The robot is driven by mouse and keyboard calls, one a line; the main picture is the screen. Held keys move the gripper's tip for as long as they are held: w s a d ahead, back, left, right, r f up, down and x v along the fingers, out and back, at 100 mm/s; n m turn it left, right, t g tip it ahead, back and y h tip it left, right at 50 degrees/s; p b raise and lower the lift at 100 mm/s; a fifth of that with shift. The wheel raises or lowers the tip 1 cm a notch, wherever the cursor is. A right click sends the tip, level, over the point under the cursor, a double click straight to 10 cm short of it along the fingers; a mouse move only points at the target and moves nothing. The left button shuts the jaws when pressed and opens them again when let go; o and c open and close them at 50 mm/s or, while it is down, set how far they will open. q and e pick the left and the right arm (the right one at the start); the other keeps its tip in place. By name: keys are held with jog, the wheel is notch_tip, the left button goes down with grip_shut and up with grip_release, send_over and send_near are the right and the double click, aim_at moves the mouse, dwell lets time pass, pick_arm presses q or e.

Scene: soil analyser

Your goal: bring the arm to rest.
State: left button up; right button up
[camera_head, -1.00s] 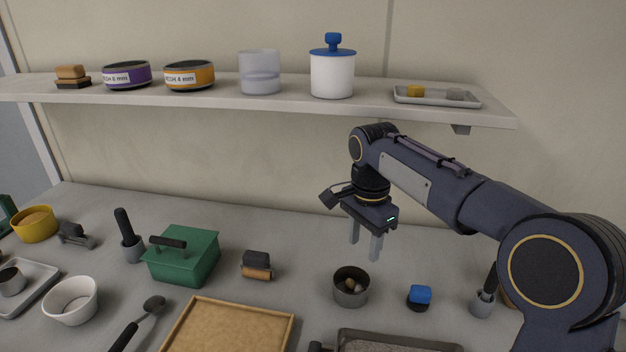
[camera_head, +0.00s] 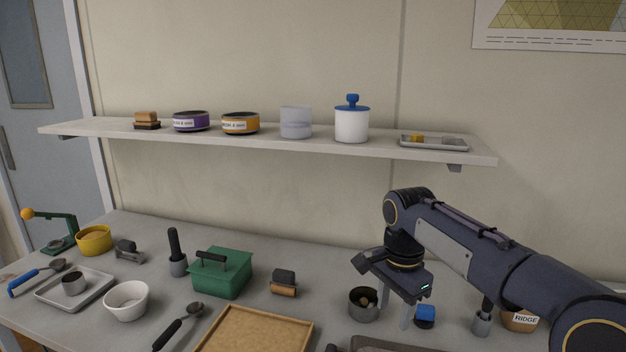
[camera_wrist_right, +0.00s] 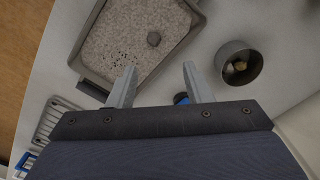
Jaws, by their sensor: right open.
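My right gripper (camera_head: 397,314) hangs over the right part of the bench with its fingers apart and nothing between them. In the right wrist view its two fingertips (camera_wrist_right: 158,76) point toward a grey tray of speckled soil (camera_wrist_right: 118,47) and a metal cup with small lumps in it (camera_wrist_right: 240,63). In the head view that metal cup (camera_head: 362,303) stands just left of the fingers, and a blue-topped item (camera_head: 425,313) is just right of them. My left gripper is not in view.
A shelf (camera_head: 290,143) with jars, sieves and a small tray runs along the wall above. A green lidded box (camera_head: 222,277), a wooden tray (camera_head: 255,312), a white bowl (camera_head: 127,302) and tools stand on the bench. A pot labelled RIDGE (camera_head: 519,320) stands at the right.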

jog(key=s+d+r+n+t+y+p, duration=0.25)
jog(key=s+d+n, duration=0.35)
jog(key=s, duration=0.7)
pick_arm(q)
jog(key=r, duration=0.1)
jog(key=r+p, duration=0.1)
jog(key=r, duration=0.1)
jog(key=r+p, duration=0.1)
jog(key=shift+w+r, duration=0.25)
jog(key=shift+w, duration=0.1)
pick_arm(e)
jog(key=s+f+n+t+y, duration=0.1)
jog(key=s+f+n+t, duration=0.2)
jog(key=s, duration=1)
notch_tip(320, 180, down, 2)
jog(key=shift+s+a+f+n, duration=0.1)
jog(key=shift+s+a+n, duration=0.25)
jog(key=shift+n, duration=0.45)
